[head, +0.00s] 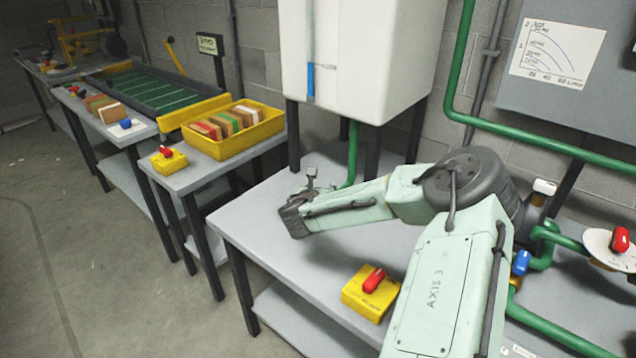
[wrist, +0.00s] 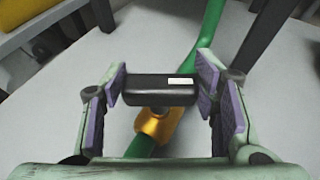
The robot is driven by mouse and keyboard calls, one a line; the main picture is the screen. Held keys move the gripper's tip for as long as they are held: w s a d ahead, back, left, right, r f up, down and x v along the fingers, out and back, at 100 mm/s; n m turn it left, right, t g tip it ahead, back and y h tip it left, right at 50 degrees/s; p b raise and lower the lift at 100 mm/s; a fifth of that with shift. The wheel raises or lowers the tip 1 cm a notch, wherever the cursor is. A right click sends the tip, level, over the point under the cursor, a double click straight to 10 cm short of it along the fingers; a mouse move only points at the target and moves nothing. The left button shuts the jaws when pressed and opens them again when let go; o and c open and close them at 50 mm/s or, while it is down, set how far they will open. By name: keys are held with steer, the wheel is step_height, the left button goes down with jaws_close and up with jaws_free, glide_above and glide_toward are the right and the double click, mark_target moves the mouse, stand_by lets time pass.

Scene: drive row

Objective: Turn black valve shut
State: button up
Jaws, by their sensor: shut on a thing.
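The black valve handle (wrist: 150,90) is a dark bar with a small pale label in the wrist view. It sits on a brass-coloured valve body (wrist: 158,125) on a green pipe (wrist: 208,25). The bar lies level in the picture, across the slanting pipe at an angle. My gripper (wrist: 161,88) has its purple finger pads at the two ends of the bar and is shut on it. In the head view my gripper (head: 296,212) is low over the grey table below the white tank, and the handle cannot be made out clearly there.
A yellow box with a red knob (head: 371,293) stands on the table (head: 262,228) in front of my arm. The white tank (head: 360,60) stands behind my gripper. Green pipes with blue (head: 521,262) and red (head: 620,239) handles are at the right.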

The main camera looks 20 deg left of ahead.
steer(key=m+h, duration=0.3)
steer(key=shift+a+f+h, duration=0.1)
steer(key=shift+h, duration=0.3)
steer(key=shift+m+h, duration=1.3)
steer(key=shift+w+d+r+g, duration=0.1)
steer(key=shift+d+r+g, duration=0.1)
steer(key=shift+g, duration=0.1)
steer(key=o, duration=1.2)
steer(key=shift+c, duration=0.2)
steer(key=shift+a, duration=0.1)
steer(key=v, duration=1.2)
steer(key=shift+a+f, duration=0.15)
steer(key=shift+a, duration=0.05)
